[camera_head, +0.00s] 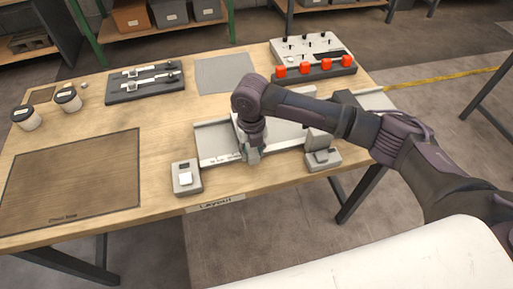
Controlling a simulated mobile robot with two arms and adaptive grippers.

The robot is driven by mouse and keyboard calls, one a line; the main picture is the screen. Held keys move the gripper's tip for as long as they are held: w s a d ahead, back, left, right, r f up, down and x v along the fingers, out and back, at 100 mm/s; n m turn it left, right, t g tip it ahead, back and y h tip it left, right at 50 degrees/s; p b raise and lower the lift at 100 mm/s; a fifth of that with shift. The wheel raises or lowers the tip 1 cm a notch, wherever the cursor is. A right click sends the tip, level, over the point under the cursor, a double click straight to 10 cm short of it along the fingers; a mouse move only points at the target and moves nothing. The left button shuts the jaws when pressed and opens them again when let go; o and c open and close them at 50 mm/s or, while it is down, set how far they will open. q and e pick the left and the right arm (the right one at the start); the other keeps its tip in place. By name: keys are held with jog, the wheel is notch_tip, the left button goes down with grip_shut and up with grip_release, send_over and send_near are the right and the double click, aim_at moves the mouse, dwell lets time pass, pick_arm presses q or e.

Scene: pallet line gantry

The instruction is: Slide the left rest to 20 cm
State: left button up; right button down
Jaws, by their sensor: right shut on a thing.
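A pale rail fixture (213,137) with a scale along its front edge lies across the right half of the wooden table. My right gripper (251,156) points down at the front of the rail, left of its middle. It is shut on the left rest (238,128), which is mostly hidden behind the gripper and wrist. A second rest (318,139) stands further right on the rail, partly behind my right forearm. The scale marks are too small to read. My left gripper is not in view.
Grey button boxes stand in front of the rail at left (186,178) and right (323,159). A panel with red blocks (314,68) is behind. A dark tray (146,84), two jars (67,99) and a brown mat (75,180) lie left.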

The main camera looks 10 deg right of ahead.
jog(key=c, duration=0.8)
grip_release()
jog(key=shift+o, duration=0.2)
notch_tip(320, 180, up, 12)
